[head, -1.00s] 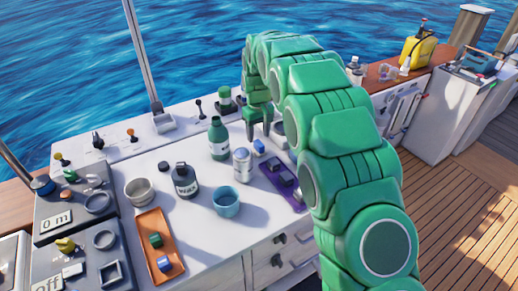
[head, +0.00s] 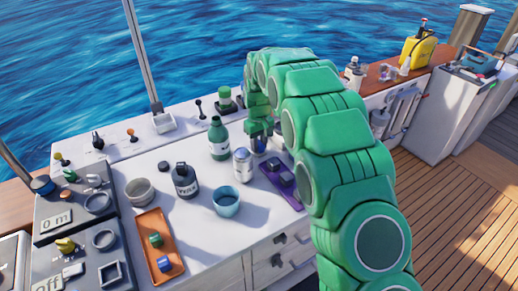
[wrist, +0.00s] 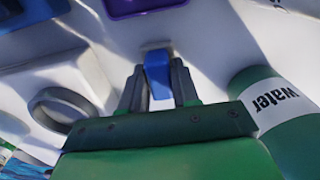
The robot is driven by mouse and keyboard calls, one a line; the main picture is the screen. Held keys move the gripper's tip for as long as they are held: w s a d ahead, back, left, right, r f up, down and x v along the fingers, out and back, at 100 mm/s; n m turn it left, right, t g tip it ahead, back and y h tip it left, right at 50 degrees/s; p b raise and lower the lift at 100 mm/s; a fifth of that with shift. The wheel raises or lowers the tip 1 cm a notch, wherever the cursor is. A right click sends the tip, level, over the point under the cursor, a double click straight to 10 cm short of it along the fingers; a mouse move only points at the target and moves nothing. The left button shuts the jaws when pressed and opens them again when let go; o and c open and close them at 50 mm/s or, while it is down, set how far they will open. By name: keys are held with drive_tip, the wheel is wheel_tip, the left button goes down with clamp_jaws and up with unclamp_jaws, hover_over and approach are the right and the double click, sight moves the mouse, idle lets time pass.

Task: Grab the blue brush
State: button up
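The blue brush (wrist: 158,80) stands between the two fingers of my gripper (wrist: 158,88) in the wrist view. A grey-white block-shaped end shows at its far side. The fingers lie close along both sides of the brush, but I cannot tell whether they press on it. In the head view my gripper (head: 260,142) is low over the white counter, with the blue of the brush (head: 259,146) partly hidden between its fingers.
A green water bottle (wrist: 283,115) stands close on the right in the wrist view. A silver can (head: 242,164), a purple tray (head: 281,190), a dark bottle (head: 186,182) and a blue cup (head: 227,203) stand nearby on the counter (head: 205,245).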

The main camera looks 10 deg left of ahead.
clamp_jaws()
drive_tip(key=shift+r, duration=0.1)
